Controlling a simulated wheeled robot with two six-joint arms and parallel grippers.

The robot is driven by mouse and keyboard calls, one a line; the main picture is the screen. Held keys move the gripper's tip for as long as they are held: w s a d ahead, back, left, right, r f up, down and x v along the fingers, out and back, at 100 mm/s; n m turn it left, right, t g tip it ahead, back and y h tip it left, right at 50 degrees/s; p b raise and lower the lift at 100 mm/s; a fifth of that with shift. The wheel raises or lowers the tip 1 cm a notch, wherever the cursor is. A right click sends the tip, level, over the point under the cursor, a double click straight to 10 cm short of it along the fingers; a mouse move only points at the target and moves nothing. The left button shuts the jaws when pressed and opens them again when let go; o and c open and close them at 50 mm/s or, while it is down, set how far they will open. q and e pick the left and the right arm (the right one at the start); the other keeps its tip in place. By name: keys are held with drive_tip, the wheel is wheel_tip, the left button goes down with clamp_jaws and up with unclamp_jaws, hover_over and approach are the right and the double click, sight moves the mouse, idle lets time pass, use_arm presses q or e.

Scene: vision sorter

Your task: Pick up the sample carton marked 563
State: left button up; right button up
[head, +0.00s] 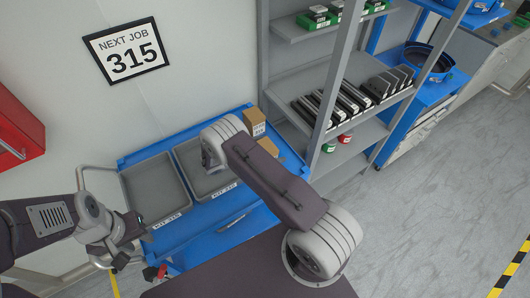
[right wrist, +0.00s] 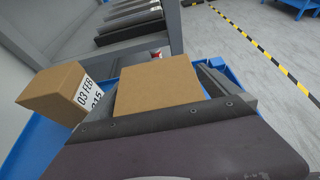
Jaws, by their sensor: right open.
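A plain brown carton (right wrist: 157,85) lies between the fingers of my open right gripper (right wrist: 163,72) in the right wrist view. No marking shows on its visible faces, so I cannot read 563 there. A second brown carton (right wrist: 52,88) stands to its left, with a white label reading "03 FEB" and what looks like 315. In the head view a labelled carton (head: 253,121) stands at the back of the blue bench, and another carton (head: 268,146) is partly hidden by my right arm. My right gripper is hidden there. My left gripper (head: 122,257) is at the bench's left front; its jaws are unclear.
Two grey trays, a left one (head: 153,187) and a right one (head: 190,150), sit on the blue bench (head: 205,213). A wall sign (head: 126,50) reads "NEXT JOB 315". A grey shelf rack (head: 336,75) with dark items stands close behind the cartons. The floor at right is clear.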

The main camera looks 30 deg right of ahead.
sight(271, 143)
drive_tip(key=shift+d+f, duration=0.2)
drive_tip(key=shift+d, duration=0.2)
drive_tip(key=shift+c, duration=0.3)
drive_tip(key=shift+a, duration=0.15)
drive_tip(key=c, duration=1.5)
drive_tip(key=shift+w, duration=0.1)
drive_tip(key=c, duration=0.4)
drive_tip(key=shift+r, duration=0.15)
wheel_tip(271, 143, up, 4)
drive_tip(key=shift+f+b, duration=0.25)
drive_tip(key=shift+b, duration=0.3)
drive_tip(key=s+d+r, duration=0.2)
drive_tip(key=s, duration=0.1)
drive_tip(key=s+d+r+b, duration=0.1)
drive_tip(key=s+d+r, duration=0.1)
drive_tip(key=s+r, duration=0.1)
drive_tip(key=s+d+r, duration=0.2)
drive_tip(key=s, duration=0.2)
drive_tip(key=shift+r, duration=0.15)
